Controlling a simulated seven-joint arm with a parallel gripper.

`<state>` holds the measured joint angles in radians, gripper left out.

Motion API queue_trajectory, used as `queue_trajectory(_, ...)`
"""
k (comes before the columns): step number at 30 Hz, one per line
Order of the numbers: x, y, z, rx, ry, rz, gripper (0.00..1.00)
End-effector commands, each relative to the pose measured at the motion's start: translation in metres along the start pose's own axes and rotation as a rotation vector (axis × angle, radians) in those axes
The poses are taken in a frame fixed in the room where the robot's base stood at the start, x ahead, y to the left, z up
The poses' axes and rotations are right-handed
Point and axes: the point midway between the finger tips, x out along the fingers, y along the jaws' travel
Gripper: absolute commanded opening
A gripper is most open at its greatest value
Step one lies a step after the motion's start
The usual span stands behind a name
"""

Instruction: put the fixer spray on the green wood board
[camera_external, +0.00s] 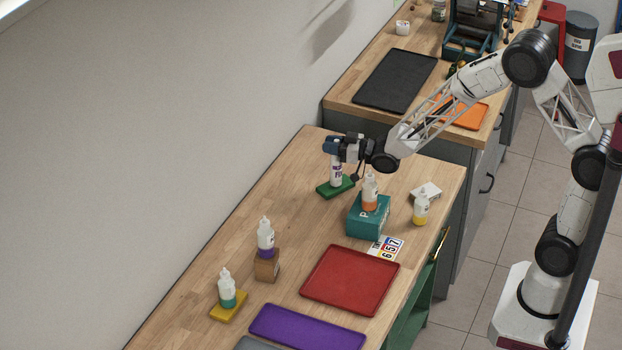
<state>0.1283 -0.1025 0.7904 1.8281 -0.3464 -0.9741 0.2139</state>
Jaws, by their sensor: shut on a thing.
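The fixer spray (336,176), a white can with dark lettering, is upright in my gripper (335,152). My gripper is shut on its upper part, which the fingers hide. The green wood board (324,191) lies flat on the wooden table, directly beneath the can in the picture. The can's bottom overlaps the board's middle; I cannot tell whether it touches the board or hangs slightly above it.
A teal box (358,222) with an orange-filled bottle (370,195) on it stands close to the right. A yellow bottle (420,209) and white box (425,192) are farther right. A red tray (350,280) lies nearer. Table left of the board is clear.

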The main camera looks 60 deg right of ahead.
Motion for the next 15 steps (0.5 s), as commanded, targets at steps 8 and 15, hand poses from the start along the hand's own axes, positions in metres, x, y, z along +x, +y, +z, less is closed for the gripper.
queue_trajectory(8,0.0000,0.0001,0.0001,0.000,0.001,0.000,0.00)
queue_trajectory(15,0.0000,0.0001,0.0030,0.000,0.000,0.000,0.39)
